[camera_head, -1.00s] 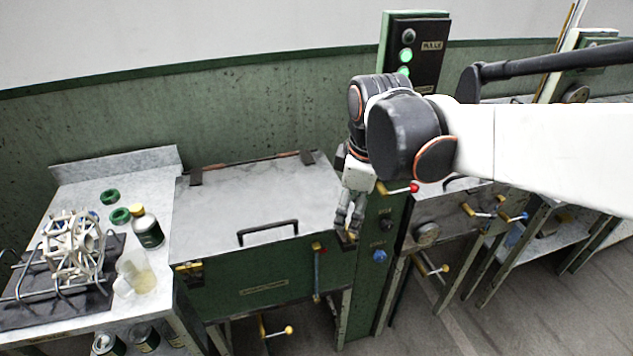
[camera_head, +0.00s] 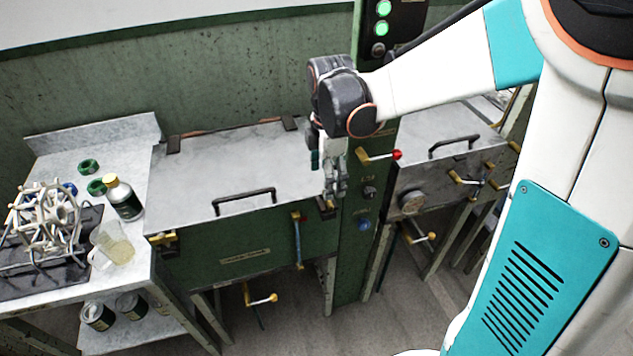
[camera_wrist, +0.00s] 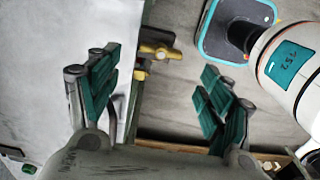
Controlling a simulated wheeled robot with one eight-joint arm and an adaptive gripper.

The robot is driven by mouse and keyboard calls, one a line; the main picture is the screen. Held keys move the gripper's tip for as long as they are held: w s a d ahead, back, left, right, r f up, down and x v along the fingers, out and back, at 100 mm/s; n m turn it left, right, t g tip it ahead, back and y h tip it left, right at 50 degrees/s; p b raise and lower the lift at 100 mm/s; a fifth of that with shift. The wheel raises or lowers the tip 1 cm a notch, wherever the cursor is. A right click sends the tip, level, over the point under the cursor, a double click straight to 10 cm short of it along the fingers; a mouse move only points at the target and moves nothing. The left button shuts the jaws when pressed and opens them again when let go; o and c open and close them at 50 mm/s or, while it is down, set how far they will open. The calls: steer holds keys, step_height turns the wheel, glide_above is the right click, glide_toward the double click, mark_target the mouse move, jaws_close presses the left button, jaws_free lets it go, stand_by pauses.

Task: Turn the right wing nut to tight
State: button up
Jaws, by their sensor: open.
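The right wing nut (camera_head: 327,208) is at the right end of the green basin's front, mostly hidden behind my fingers in the head view. In the wrist view a brass wing nut (camera_wrist: 160,50) shows beyond the fingers, between them and towards the top of the picture; its exact turn is hard to read. My gripper (camera_head: 336,188) points down over the basin's front right corner. The wrist view shows my gripper (camera_wrist: 160,95) open, its teal-padded fingers wide apart with nothing between them. The left wing nut (camera_head: 162,241) is brass, at the basin's front left corner.
The basin's grey lid (camera_head: 235,170) is closed, with a black handle (camera_head: 245,200). A blue-handled lever (camera_head: 298,240) hangs on the front. A red-knobbed brass lever (camera_head: 380,156) sticks out from the green post close to my gripper. A side table at left holds a reel, bottle and jug.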

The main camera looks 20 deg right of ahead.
step_height(320, 180, down, 7)
steer(key=shift+r+b, duration=0.2)
steer(key=shift+b, duration=0.7)
steer(key=c, duration=1.1)
